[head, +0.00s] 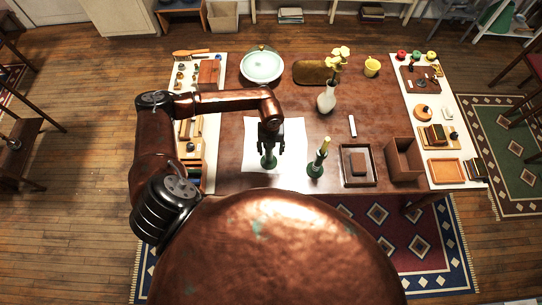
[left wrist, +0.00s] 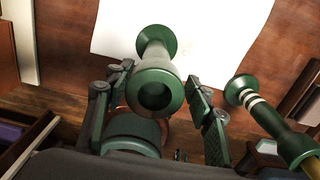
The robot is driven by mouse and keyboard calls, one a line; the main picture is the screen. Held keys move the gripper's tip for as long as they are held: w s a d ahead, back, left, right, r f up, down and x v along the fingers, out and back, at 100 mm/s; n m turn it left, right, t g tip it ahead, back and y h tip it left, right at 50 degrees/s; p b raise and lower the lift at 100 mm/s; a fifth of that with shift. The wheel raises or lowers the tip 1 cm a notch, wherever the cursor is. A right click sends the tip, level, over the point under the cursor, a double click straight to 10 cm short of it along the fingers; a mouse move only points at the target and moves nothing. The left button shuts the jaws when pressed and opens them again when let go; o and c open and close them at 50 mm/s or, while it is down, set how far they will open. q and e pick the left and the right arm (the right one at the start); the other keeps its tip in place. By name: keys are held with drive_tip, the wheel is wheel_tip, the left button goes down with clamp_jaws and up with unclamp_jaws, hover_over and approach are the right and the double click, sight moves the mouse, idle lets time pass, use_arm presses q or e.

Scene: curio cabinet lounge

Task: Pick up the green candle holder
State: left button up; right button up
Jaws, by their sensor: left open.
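A plain green candle holder (head: 268,161) with an empty socket stands on the white sheet (head: 291,172) near the table's front. My left gripper (head: 270,150) is directly over it, pointing down. In the left wrist view the holder (left wrist: 156,88) rises between the two spread fingers of the left gripper (left wrist: 158,80), with a gap visible on the right side; contact on the left is unclear. A second green holder with white bands and a yellow candle (head: 317,163) stands to the right; it also shows in the left wrist view (left wrist: 262,112). My right gripper is out of view.
A framed tray with a brown block (head: 346,170) and a wooden box (head: 404,159) stand to the right. A white vase with yellow flowers (head: 326,98) and a pale bowl (head: 262,66) are behind. Mats with small items line both table ends.

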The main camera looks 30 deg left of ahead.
use_arm(q)
wheel_tip(320, 180, down, 2)
drive_tip(key=shift+c, duration=0.9)
drive_tip(key=c, duration=0.8)
clamp_jaws()
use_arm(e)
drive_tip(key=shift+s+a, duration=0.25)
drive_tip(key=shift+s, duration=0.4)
